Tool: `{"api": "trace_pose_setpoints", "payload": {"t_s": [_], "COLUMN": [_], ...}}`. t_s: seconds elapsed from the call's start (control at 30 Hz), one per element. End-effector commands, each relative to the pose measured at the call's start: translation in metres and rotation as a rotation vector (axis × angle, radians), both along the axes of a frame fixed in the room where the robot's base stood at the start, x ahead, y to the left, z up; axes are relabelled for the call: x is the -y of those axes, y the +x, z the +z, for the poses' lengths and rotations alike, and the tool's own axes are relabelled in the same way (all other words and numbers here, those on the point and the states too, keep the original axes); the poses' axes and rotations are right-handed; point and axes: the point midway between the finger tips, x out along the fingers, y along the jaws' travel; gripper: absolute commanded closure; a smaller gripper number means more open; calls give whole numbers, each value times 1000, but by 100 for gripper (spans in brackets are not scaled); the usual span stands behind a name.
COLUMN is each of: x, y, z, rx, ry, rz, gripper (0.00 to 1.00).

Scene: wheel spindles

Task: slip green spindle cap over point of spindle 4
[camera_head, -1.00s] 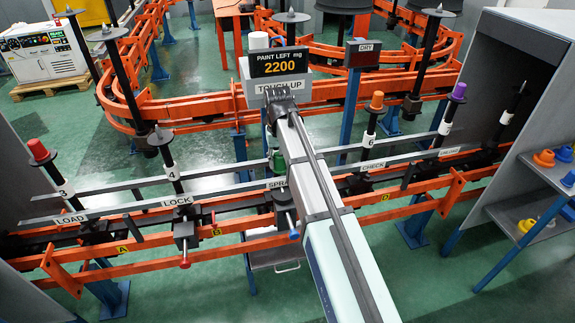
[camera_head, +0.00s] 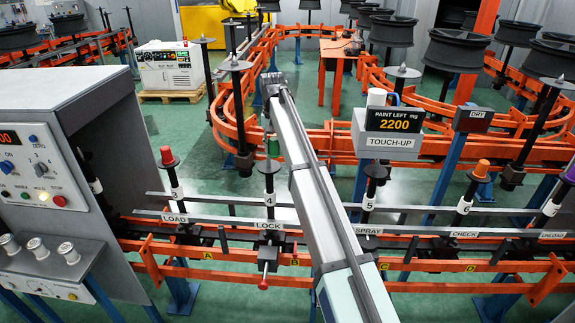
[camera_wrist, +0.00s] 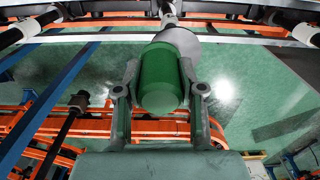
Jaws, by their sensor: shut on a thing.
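My gripper (camera_wrist: 160,92) is shut on the green spindle cap (camera_wrist: 160,80), one finger on each side of it. In the head view the cap (camera_head: 274,147) shows small, just above the top of spindle 4 (camera_head: 269,185), at the LOCK label. In the wrist view the grey disc (camera_wrist: 180,42) of a spindle shows behind the cap, offset a little up and right. The cap hides the spindle's point, so I cannot tell whether they touch. My arm covers part of the head view.
Spindle 3 with a red cap (camera_head: 167,156) stands left, at LOAD. Spindle 5 (camera_head: 372,185) stands right, at SPRAY. An orange cap (camera_head: 481,168) is on spindle 6. Long grey rails (camera_head: 220,221) run in front of and behind the spindles. A grey control cabinet (camera_head: 45,165) stands at left.

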Motion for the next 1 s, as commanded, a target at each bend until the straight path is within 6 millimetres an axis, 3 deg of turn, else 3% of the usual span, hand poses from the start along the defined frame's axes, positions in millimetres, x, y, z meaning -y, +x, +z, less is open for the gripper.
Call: {"api": "trace_pose_setpoints", "payload": {"t_s": [0.03,0.1,0.3,1.0], "x": [-9,-16,-26,-26], "y": [14,22,31,31], "z": [11,18,27,4], "rx": [0,0,0,0], "ry": [0,0,0,0], "rz": [-12,-28,-52,-53], "gripper": [91,91,91,91]}}
